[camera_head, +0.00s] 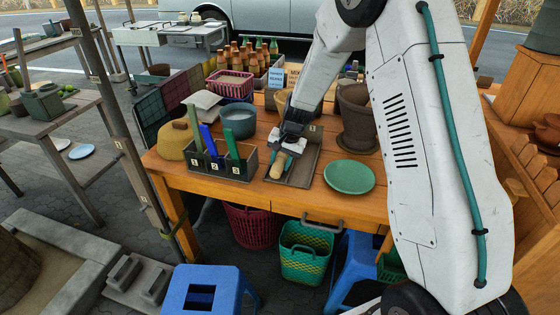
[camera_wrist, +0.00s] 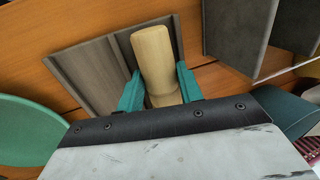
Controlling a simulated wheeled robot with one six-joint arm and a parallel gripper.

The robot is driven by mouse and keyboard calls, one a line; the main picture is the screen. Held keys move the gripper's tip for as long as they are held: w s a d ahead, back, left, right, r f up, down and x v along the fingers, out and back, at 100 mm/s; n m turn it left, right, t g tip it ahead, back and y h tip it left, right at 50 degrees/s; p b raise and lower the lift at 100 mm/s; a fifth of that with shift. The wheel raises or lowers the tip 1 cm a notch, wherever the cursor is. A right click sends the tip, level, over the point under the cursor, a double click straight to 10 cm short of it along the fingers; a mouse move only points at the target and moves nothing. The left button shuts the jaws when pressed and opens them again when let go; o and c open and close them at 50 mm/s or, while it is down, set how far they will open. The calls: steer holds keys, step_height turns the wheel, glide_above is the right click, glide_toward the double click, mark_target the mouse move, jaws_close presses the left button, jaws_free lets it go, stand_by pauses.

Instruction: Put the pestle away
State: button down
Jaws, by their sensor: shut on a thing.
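My gripper (camera_head: 284,156) is shut on the pale wooden pestle (camera_head: 278,166). In the wrist view, the teal fingers of my gripper (camera_wrist: 160,90) press on both sides of the pestle (camera_wrist: 154,58), whose rounded end points away from the wrist. The pestle is at the left side of a shallow grey-brown tray (camera_head: 304,168), which also shows in the wrist view (camera_wrist: 92,66). I cannot tell whether it touches the tray. A dark box (camera_head: 236,176) with numbered compartments stands to the left, holding a blue and a green upright piece.
A green plate (camera_head: 349,177) lies right of the tray, near the table's front edge. Bottles (camera_head: 244,58) and a pink basket (camera_head: 231,85) are at the back.

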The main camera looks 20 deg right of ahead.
steer(key=c, duration=0.8)
jaws_free()
steer(key=shift+c, duration=0.2)
steer(key=shift+s+d, duration=0.1)
steer(key=shift+c, duration=0.4)
steer(key=shift+o, duration=0.9)
steer(key=shift+r, duration=4.55)
